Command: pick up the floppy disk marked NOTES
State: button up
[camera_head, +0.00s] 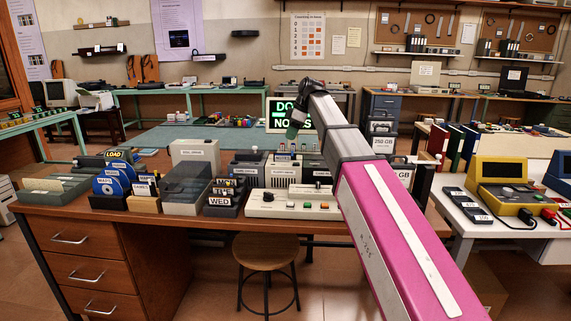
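I cannot pick out a floppy disk clearly marked NOTES. A black panel with green and white lettering (281,105) stands behind the desk. Its top line starts "DO" and its lower line seems to read "NO...S", partly covered by my arm. A dark box with a WED label (219,202) and a holder with small labelled cards (145,186) stand on the desk; most labels are too small to read.
The brown desk (150,222) is crowded with blue discs (110,183), a grey tray (55,190), a cream control box (290,204) and other devices. A round stool (267,251) stands before it. A white table (478,232) with yellow equipment is at right.

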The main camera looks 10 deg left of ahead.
aim_at(283, 154)
jog(key=x, duration=0.4)
jog(key=shift+f, duration=0.2)
jog(key=shift+w+d+x, duration=0.1)
jog(key=shift+w+x, duration=0.05)
jog(key=shift+x, duration=1.15)
jog(key=shift+w+d+x, duration=0.1)
jog(key=shift+w+x, duration=0.05)
jog(key=shift+x, duration=1.2)
grip_shut()
